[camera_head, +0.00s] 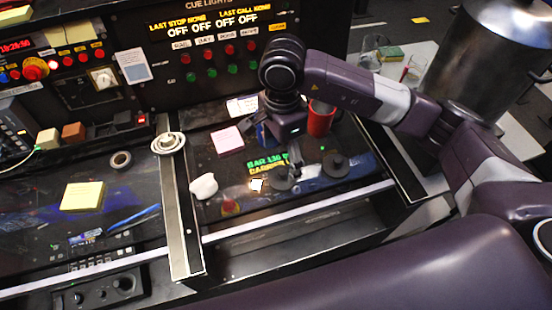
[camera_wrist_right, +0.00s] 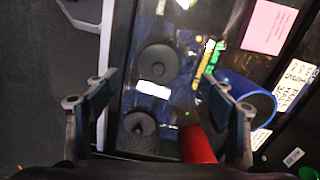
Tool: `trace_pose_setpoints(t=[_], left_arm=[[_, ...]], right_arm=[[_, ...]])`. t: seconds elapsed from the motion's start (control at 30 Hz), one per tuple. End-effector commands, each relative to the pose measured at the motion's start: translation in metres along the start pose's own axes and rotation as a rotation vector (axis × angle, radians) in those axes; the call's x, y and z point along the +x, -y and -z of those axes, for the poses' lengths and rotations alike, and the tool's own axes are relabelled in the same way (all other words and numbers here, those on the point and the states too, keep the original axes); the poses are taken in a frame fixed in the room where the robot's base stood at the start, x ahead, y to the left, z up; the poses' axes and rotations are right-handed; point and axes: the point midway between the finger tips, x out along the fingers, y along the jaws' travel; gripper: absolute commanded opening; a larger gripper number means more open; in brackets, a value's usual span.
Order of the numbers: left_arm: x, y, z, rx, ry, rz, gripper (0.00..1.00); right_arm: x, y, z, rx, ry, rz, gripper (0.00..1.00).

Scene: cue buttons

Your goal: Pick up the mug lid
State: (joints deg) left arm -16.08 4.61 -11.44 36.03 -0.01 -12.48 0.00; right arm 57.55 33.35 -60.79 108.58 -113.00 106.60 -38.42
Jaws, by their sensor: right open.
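Two dark round lid-like discs lie on the console panel. The left disc (camera_head: 280,178) shows under my right gripper in the head view, and in the right wrist view (camera_wrist_right: 157,62). The right disc (camera_head: 335,165) has a small central knob, clearer in the wrist view (camera_wrist_right: 140,125). I cannot tell for certain which is the mug lid. My right gripper (camera_head: 293,148) is above the panel, its fingers spread and empty; in the wrist view the fingers (camera_wrist_right: 160,92) stand either side of the discs. My left gripper is not in view.
A red cup (camera_head: 320,118) stands beside the right gripper. A blue cup (camera_wrist_right: 245,100) is close to one finger. A white mug-like object (camera_head: 204,186) and a pink note (camera_head: 228,140) lie to the left. A metal divider (camera_head: 182,225) crosses the console.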

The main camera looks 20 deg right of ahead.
Motion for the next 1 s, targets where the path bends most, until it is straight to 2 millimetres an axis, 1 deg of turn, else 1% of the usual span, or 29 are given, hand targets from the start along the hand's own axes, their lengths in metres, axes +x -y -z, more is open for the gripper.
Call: trace_pose_setpoints(t=[0.07,0.17,0.27,0.3,0.4,0.5,0.6,0.7,0.8,0.87,0.97,1.0], left_arm=[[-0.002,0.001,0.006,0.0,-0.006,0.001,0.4],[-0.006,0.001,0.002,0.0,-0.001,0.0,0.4],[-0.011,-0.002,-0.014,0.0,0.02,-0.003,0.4],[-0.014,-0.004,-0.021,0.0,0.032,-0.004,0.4],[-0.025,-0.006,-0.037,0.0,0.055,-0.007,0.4],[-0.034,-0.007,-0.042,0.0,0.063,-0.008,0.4],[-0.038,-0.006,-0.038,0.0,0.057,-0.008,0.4],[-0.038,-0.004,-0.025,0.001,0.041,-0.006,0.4],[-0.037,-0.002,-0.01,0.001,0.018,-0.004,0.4],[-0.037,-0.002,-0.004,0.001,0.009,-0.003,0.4],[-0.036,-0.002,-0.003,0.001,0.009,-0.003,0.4],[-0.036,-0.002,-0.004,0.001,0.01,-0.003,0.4]], right_arm=[[0.004,-0.001,0.002,0.001,-0.006,-0.004,0.76],[0.014,-0.001,0.002,0.003,-0.006,-0.005,0.76],[0.024,-0.001,0.002,0.001,-0.005,-0.004,0.76],[0.028,-0.001,0.003,0.002,-0.006,-0.005,0.76],[0.038,-0.001,0.004,0.002,-0.005,-0.007,0.76],[0.051,0.0,0.005,0.002,-0.004,-0.007,0.76],[0.066,0.001,0.005,0.003,-0.004,-0.005,0.76],[0.075,0.001,0.005,0.001,-0.004,-0.004,0.76],[0.078,0.002,0.005,0.0,-0.004,-0.001,0.76],[0.078,0.002,0.005,0.0,-0.004,0.0,0.76],[0.078,0.002,0.005,0.0,-0.004,-0.001,0.75],[0.078,0.002,0.005,0.0,-0.004,-0.001,0.7]])
